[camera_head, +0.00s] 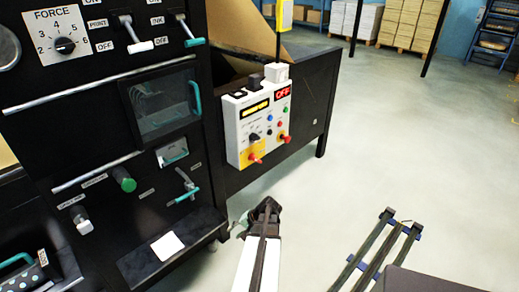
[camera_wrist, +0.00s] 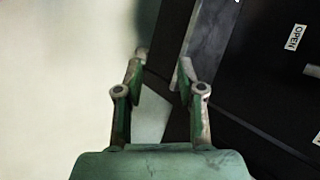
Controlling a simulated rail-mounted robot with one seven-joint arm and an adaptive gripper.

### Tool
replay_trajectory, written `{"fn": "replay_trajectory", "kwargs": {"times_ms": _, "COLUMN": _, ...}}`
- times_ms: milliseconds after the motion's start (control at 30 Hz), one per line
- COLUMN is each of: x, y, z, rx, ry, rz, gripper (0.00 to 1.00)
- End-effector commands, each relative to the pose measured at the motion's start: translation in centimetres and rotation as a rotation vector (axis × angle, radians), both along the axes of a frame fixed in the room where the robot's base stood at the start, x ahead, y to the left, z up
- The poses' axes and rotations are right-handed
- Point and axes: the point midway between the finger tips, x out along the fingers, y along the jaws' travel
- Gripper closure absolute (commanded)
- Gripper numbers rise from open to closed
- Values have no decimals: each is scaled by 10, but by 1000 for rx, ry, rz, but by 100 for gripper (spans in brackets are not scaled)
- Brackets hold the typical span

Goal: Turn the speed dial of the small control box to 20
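The small control box (camera_head: 258,122) is white and hangs on the side of the black machine in the head view. It has a yellow-lit display, a red OFF sign, several small coloured buttons and red knobs near its lower edge. A dark knob (camera_head: 254,137) sits on its lower left face; its markings are too small to read. My gripper (camera_head: 266,207) is in front of and below the box, apart from it. In the wrist view my gripper (camera_wrist: 161,68) has its two fingers spread, with nothing between them. The control box does not show in the wrist view.
The black machine (camera_head: 105,155) fills the left, with a FORCE dial (camera_head: 64,45), levers, a green knob (camera_head: 124,179) and protruding handles. A ledge holding a white square (camera_head: 167,246) juts out low. Open floor (camera_head: 390,130) lies to the right.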

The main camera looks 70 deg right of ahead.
Motion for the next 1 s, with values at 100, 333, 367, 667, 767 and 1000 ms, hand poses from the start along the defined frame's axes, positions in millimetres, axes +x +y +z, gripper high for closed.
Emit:
{"fn": "replay_trajectory", "kwargs": {"times_ms": 100, "x": -30, "y": -64, "z": 30, "rx": -36, "ry": -120, "rz": -141, "gripper": 61}}
{"fn": "replay_trajectory", "kwargs": {"times_ms": 333, "x": -95, "y": -159, "z": 104, "rx": -122, "ry": -362, "rz": -356, "gripper": 61}}
{"fn": "replay_trajectory", "kwargs": {"times_ms": 367, "x": -103, "y": -169, "z": 115, "rx": -135, "ry": -394, "rz": -379, "gripper": 61}}
{"fn": "replay_trajectory", "kwargs": {"times_ms": 667, "x": -141, "y": -237, "z": 218, "rx": -235, "ry": -723, "rz": -502, "gripper": 61}}
{"fn": "replay_trajectory", "kwargs": {"times_ms": 767, "x": -140, "y": -244, "z": 234, "rx": -242, "ry": -803, "rz": -516, "gripper": 61}}
{"fn": "replay_trajectory", "kwargs": {"times_ms": 1000, "x": -135, "y": -248, "z": 251, "rx": -263, "ry": -880, "rz": -521, "gripper": 61}}
